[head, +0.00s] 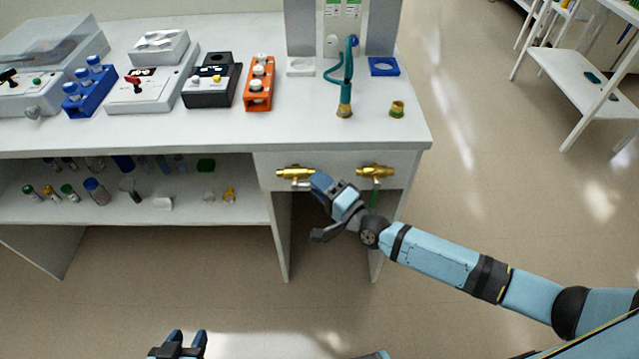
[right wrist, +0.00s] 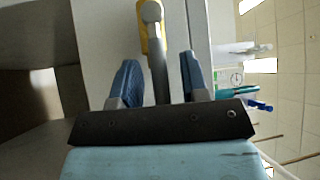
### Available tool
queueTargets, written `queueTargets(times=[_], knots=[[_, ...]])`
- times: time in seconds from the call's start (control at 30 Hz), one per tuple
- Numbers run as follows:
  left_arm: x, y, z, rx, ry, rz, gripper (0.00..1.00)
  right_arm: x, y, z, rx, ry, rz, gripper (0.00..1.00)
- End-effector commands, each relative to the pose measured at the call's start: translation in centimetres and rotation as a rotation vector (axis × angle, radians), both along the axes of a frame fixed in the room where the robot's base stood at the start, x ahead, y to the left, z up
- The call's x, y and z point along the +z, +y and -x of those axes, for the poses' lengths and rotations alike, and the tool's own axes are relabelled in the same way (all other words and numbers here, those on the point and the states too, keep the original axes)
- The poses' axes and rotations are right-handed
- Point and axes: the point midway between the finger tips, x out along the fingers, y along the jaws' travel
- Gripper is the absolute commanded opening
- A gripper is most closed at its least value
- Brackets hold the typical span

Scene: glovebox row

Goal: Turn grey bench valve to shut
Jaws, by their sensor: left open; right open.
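Two brass valves are mounted on the bench's front panel. The left one (head: 293,173) is by my right gripper. In the right wrist view its yellow body (right wrist: 143,35) shows with a grey lever (right wrist: 157,72), so I take it as the grey valve. My right gripper (head: 322,183) is open, with its blue fingers on either side of the lever; I cannot tell whether they touch it. In the head view the gripper partly hides the lever. My left gripper (head: 186,336) is open and empty at the bottom, away from the bench.
The other brass valve (head: 375,171) has a green handle pointing down, close to my right arm. An open shelf (head: 130,208) with several bottles lies to the left. The benchtop (head: 200,127) carries devices, racks and a teal hose (head: 346,90). The floor in front is clear.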

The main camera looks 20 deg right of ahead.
Motion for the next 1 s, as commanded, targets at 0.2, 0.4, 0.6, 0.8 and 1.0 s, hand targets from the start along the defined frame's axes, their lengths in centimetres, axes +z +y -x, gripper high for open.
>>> queueTargets(times=[0.2, 0.4, 0.6, 0.8, 1.0], knots=[[0.0, 0.0, 0.0, 0.000, 0.000, 0.000, 0.43, 0.1, 0.2, -0.3, 0.001, 0.000, 0.000, 0.41], [0.0, 0.0, 0.0, 0.000, 0.000, 0.000, 0.43, 0.1, 0.2, -0.3, 0.000, 0.000, 0.000, 0.20], [0.0, 0.0, 0.0, 0.001, -0.001, 0.000, 0.43, 0.1, 0.1, -0.2, 0.000, 0.000, 0.000, 0.00], [-0.5, 0.0, -0.1, 0.000, -0.002, -0.002, 0.43, -0.2, 0.1, -0.2, 0.000, -0.004, -0.010, 0.00], [-2.2, 0.0, -0.2, -0.006, -0.017, -0.010, 0.43, -1.1, 0.2, -0.3, 0.000, -0.022, -0.072, 0.00]])
